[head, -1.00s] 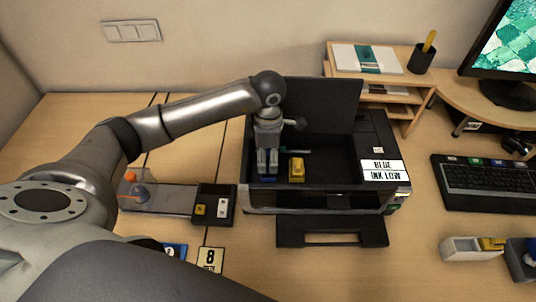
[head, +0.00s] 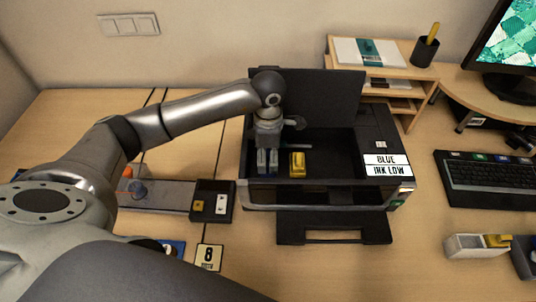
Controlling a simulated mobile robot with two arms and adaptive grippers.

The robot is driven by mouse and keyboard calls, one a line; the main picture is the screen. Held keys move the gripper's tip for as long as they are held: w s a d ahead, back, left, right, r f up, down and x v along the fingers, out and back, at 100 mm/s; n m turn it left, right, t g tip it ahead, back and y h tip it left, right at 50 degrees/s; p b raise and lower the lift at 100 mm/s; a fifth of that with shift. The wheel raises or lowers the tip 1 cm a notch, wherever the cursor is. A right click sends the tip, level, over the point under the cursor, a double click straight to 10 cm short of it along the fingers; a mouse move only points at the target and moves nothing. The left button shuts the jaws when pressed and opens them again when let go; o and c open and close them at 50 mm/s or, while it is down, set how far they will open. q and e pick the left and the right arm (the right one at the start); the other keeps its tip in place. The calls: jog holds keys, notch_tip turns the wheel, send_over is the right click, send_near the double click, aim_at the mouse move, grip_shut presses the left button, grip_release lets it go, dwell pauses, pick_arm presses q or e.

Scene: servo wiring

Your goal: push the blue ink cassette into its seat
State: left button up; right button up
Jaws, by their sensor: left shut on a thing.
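The open black printer (head: 378,140) stands mid-table with its lid raised. My left gripper (head: 267,170) reaches down into its bay at the left, fingers pointing down and shut. The blue ink cassette is between or under its fingertips, hidden now by the fingers and the printer's front wall, so I cannot tell how deep it sits. A yellow cassette (head: 297,164) stands in the bay just right of the gripper, apart from it. A label (head: 387,165) on the printer reads "BLUE INK LOW". My right gripper is not in view.
A front tray (head: 334,228) sticks out of the printer. A small dark tray (head: 228,207) with a yellow and a white piece lies to its left. A pen cup (head: 424,53), keyboard (head: 490,182) and monitor are at the right. The raised lid (head: 325,100) stands behind the gripper.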

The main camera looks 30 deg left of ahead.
aim_at(268, 154)
pick_arm(q)
jog(key=shift+f, duration=0.3)
jog(key=o, duration=1.1)
jog(key=shift+r, duration=0.15)
jog(key=shift+a, duration=0.1)
jog(key=shift+w+r, duration=0.1)
jog(key=shift+r, duration=0.35)
notch_tip(268, 154, up, 11)
jog(key=shift+r, duration=0.1)
